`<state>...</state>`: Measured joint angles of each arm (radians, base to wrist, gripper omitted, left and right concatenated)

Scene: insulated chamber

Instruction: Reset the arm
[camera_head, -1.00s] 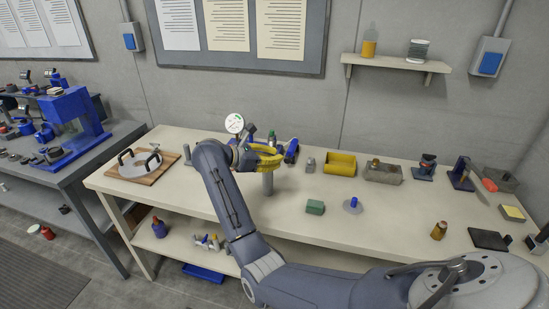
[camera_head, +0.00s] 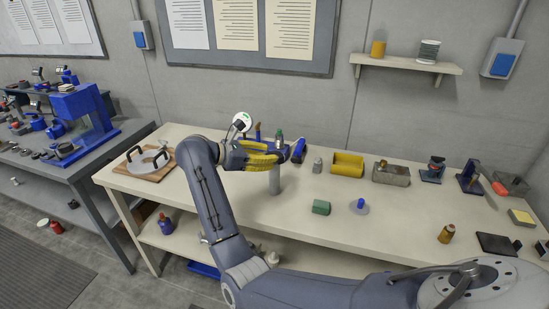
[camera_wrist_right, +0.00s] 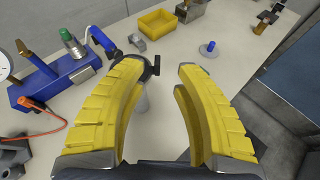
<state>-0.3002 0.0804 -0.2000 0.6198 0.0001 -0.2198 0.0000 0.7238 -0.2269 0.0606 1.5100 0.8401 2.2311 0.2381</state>
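My right arm reaches in from the lower right of the head view, bends up and ends over the bench (camera_head: 330,222). Its yellow-fingered right gripper (camera_head: 262,155) is above the back-left part of the bench. In the right wrist view the two fingers (camera_wrist_right: 160,68) stand apart with nothing gripped between them. A pale grey post (camera_head: 275,181) stands under the fingertips in the head view; it is partly hidden by a finger in the wrist view (camera_wrist_right: 144,98). I cannot tell whether the fingers touch it. My left gripper is not in view.
Beside the gripper are a round dial (camera_head: 242,122) and a blue fixture (camera_wrist_right: 55,78). A yellow bin (camera_head: 347,165), a grey box (camera_head: 391,175), a green block (camera_head: 321,207) and a blue-knobbed disc (camera_head: 360,206) lie to the right. A pan on a board (camera_head: 150,176) is left.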

